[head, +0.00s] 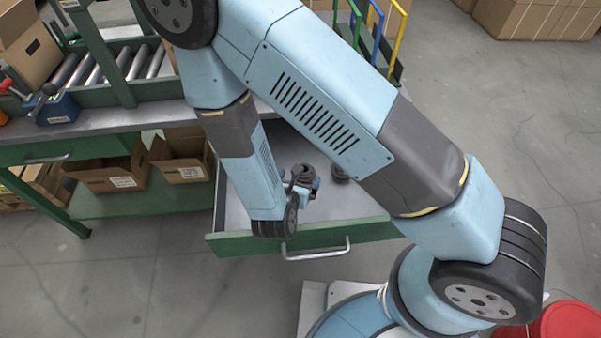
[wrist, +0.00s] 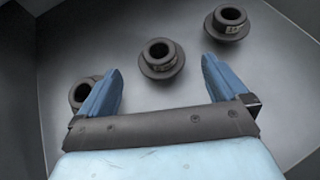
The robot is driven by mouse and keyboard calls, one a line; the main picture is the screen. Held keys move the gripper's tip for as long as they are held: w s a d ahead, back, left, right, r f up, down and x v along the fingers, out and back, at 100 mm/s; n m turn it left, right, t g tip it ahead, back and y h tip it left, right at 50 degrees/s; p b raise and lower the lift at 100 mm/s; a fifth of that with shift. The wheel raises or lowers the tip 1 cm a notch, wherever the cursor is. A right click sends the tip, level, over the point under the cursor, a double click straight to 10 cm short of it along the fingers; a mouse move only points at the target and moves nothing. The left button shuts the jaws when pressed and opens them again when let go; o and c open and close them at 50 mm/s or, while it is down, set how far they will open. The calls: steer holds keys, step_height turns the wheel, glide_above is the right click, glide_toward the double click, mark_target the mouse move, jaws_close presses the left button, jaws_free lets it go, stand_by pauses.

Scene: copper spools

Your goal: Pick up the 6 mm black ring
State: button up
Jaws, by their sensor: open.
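Three black flanged rings lie in the open drawer in the wrist view: a middle ring (wrist: 161,68), a right ring (wrist: 228,33) and a left ring (wrist: 82,92). Small light labels show on the middle and right rings, too small to read, so I cannot tell which is 6 mm. My gripper (wrist: 160,64) is open and empty, its blue fingers pointing toward the middle ring, which lies between and just beyond the tips. The left finger partly hides the left ring. In the head view my gripper (head: 303,184) is over the drawer, with a dark ring (head: 339,173) to its right.
The green drawer (head: 232,243) is pulled out from the bench, and its walls surround the rings. Its grey floor (wrist: 200,90) is otherwise clear. Cardboard bins (head: 108,178) stand on the shelf at left. A roller conveyor (head: 95,66) is on the bench.

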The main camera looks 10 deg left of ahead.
mark_target(304, 173)
steer(key=shift+x, duration=3.4)
steer(key=shift+r, duration=0.1)
steer(key=c, duration=1)
steer(key=shift+r, duration=0.1)
